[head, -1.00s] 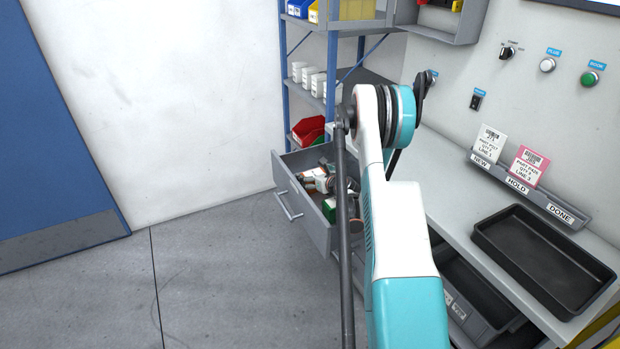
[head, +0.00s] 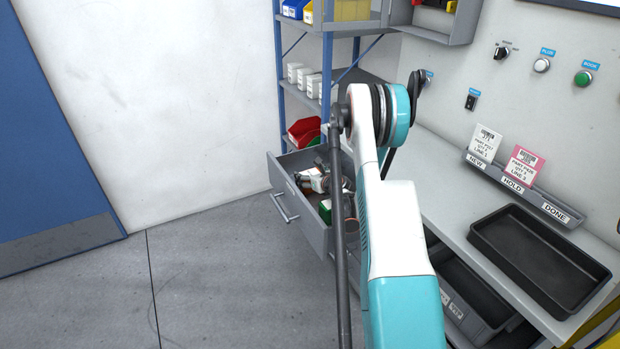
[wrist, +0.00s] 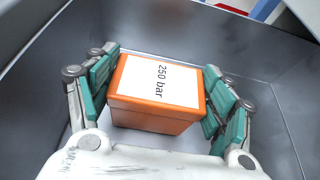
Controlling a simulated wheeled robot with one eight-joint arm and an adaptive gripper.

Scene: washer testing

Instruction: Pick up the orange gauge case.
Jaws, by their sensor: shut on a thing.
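The orange gauge case (wrist: 152,122) is in the middle of the wrist view, a box with a white label reading "250 bar". My gripper (wrist: 160,95) is shut on it, with one green-padded finger against its left side and one against its right. Both are inside the grey drawer (wrist: 265,100). In the head view the open drawer (head: 290,207) is at the centre, partly hidden behind my arm. The case cannot be made out clearly there. The wrist view does not clearly show whether the case touches the drawer floor.
The drawer walls stand close around my gripper. A blue shelf rack (head: 282,100) with white boxes and a red bin (head: 304,131) is behind the drawer. A workbench with a black tray (head: 540,262) is to the right. Open floor (head: 210,290) lies at the left.

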